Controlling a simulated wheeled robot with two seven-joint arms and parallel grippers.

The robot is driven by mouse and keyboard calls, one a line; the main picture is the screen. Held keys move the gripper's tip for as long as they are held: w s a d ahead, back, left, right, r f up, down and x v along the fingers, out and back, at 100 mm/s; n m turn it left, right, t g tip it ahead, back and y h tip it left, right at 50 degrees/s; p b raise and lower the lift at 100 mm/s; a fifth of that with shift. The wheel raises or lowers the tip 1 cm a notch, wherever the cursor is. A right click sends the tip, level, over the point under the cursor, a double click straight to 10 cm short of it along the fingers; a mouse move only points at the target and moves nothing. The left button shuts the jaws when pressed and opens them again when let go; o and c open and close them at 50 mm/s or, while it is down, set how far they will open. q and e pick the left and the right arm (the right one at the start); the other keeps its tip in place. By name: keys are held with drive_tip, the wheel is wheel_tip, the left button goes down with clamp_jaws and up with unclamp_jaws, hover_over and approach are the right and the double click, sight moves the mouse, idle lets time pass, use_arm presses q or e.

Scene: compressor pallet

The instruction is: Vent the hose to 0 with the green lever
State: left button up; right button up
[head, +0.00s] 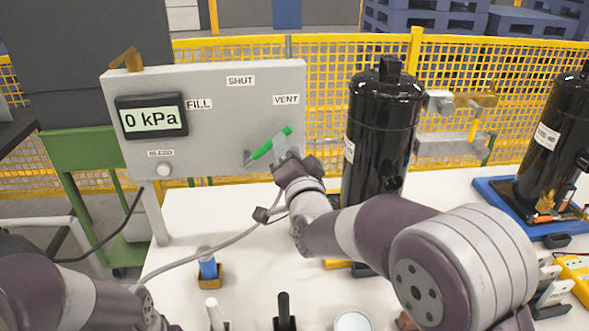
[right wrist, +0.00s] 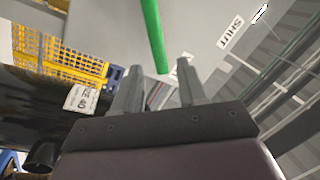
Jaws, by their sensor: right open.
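The green lever (head: 270,143) is on the grey control panel (head: 222,100) in the head view, slanting up to the right toward the VENT label (head: 286,99). The display (head: 151,118) reads 0 kPa. My right gripper (head: 282,155) is at the lever's right part, partly hidden by its own wrist. In the right wrist view the gripper (right wrist: 158,66) is open, and the lever (right wrist: 154,35) extends just beyond and between its fingertips; I cannot tell if they touch. A grey hose (head: 213,249) runs across the white table. My left arm shows at the lower left, its gripper out of frame.
A blue-topped fitting (head: 208,268) stands on the table (head: 180,240). Yellow mesh fencing (head: 330,75) is behind.

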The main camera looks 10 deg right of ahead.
drive_tip(key=s+f, duration=0.1)
drive_tip(key=s, duration=0.6)
drive_tip(key=shift+d, duration=0.4)
drive_tip(key=s+f+n+g, duration=0.4)
drive_tip(key=f+g, duration=0.1)
drive_tip(key=f, duration=0.4)
drive_tip(key=s+f+n+g, duration=0.3)
drive_tip(key=f+g, duration=0.2)
drive_tip(key=f, duration=0.3)
drive_tip(key=s+d+f+n+g+h, duration=0.1)
drive_tip(key=s+d+f+n+g, duration=0.1)
drive_tip(key=s+d+f+g, duration=0.45)
drive_tip(key=s+d+g+h, duration=0.15)
drive_tip(key=s+d, duration=0.25)
drive_tip(key=s, duration=0.4)
wheel_tip(320, 180, up, 16)
drive_tip(key=p, duration=1.5)
drive_tip(key=shift+w+d+p, duration=0.35)
drive_tip(key=shift+d+p, duration=0.05)
